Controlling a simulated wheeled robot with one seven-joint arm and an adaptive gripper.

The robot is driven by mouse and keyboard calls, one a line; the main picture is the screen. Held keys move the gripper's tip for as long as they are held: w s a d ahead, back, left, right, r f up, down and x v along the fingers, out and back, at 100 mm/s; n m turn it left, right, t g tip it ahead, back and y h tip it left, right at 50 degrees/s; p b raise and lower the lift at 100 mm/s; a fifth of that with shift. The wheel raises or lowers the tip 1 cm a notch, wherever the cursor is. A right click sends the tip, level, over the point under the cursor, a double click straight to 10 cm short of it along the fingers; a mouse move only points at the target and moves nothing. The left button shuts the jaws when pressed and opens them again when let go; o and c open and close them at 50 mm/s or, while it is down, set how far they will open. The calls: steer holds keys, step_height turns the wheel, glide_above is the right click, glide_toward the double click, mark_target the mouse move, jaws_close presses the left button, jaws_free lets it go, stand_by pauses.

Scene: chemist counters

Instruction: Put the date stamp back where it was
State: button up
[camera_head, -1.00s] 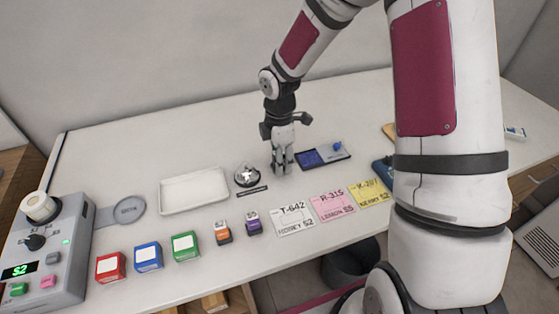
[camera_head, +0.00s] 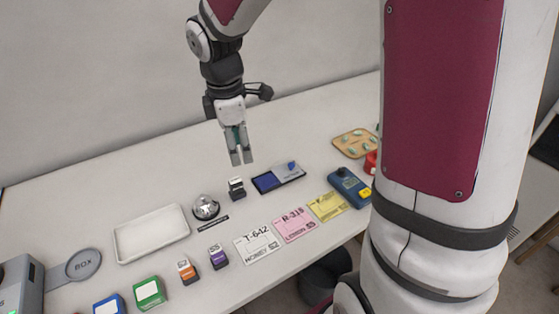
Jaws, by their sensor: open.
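A small dark stamp with a white label, seemingly the date stamp (camera_head: 236,189), stands upright on the counter between the silver bell (camera_head: 206,207) and the blue ink pad (camera_head: 268,183). My gripper (camera_head: 240,161) is open and empty. It points down just above and behind the stamp in the picture, apart from it. A small blue knob-like piece (camera_head: 292,167) sits on the lighter right part of the pad's tray.
A white tray (camera_head: 152,234) lies left of the bell. Orange (camera_head: 187,271) and purple (camera_head: 218,256) stamps, larger green (camera_head: 149,293) and blue (camera_head: 108,304) blocks and white, pink and yellow cards line the front. The counter's back is clear.

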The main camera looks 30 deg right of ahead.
steer(key=s+r+m+t, duration=0.1)
steer(key=s+r+m, duration=0.2)
steer(key=s+m, duration=0.2)
steer(key=s+r+m+t, duration=0.1)
steer(key=s+r+m, duration=0.3)
steer(key=s, duration=0.5)
steer(key=s+r+m+t+y, duration=0.1)
steer(key=s+r+m+t, duration=0.1)
steer(key=s+r+m, duration=0.2)
steer(key=s+m, duration=0.1)
steer(key=s, duration=0.2)
steer(key=shift+a+m, duration=0.2)
steer(key=shift+m, duration=0.1)
steer(key=shift+s+d, duration=0.1)
steer(key=shift+d, duration=0.05)
